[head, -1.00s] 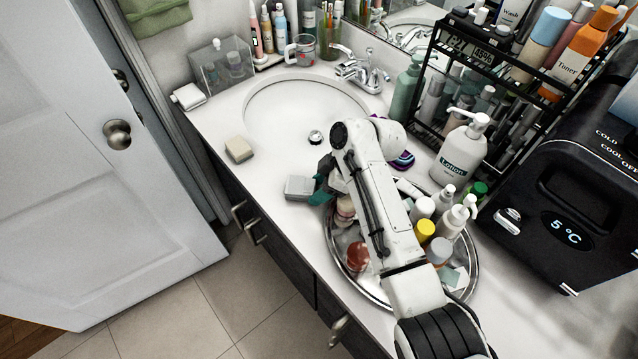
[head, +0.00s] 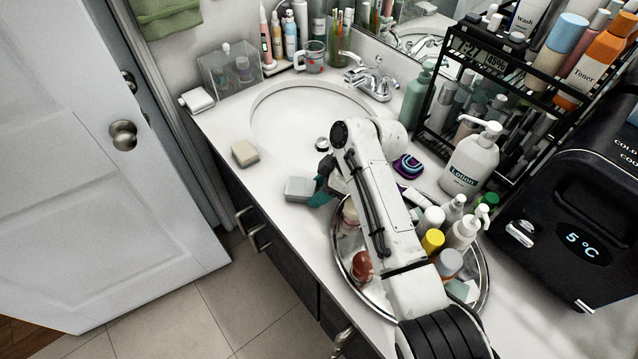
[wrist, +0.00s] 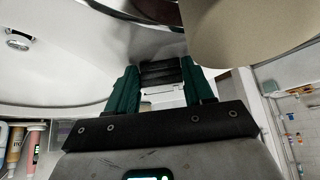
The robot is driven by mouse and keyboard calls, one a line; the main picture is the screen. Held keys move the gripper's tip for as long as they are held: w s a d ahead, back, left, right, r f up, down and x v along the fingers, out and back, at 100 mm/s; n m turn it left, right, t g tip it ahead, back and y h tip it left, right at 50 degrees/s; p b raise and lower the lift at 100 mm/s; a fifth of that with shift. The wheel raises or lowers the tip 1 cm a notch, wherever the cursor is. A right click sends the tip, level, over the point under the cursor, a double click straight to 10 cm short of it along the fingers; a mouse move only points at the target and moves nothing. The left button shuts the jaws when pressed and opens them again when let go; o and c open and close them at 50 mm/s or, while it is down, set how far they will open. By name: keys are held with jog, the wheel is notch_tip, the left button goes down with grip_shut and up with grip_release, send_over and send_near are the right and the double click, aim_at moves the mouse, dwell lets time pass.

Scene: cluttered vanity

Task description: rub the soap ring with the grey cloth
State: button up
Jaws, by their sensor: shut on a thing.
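My gripper (head: 320,186) is low over the counter front, between the sink and the round tray, with its teal and dark fingers partly hidden by my arm. It is shut on the grey cloth (head: 299,189), a folded pale-grey block at its left side. Whether the cloth touches the counter I cannot tell. In the wrist view my gripper (wrist: 160,78) shows teal fingers with dark parts between them; the cloth is hard to make out there. I cannot make out a soap ring on the white counter (head: 285,165).
A beige block (head: 245,153) lies left of the cloth, near the front edge. The sink (head: 290,118) is behind. A silver tray (head: 376,305) crowded with bottles is at the right. A lotion bottle (head: 470,160), a black rack and a black cooler (head: 570,190) stand farther right.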

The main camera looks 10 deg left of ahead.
jog(key=shift+s+d+p, duration=0.7)
jog(key=shift+d+p, duration=0.1)
jog(key=shift+d, duration=0.1)
notch_tip(320, 180, up, 9)
jog(key=p, duration=0.6)
jog(key=shift+p, duration=0.3)
notch_tip(320, 180, up, 8)
dwell(0.8)
dwell(0.5)
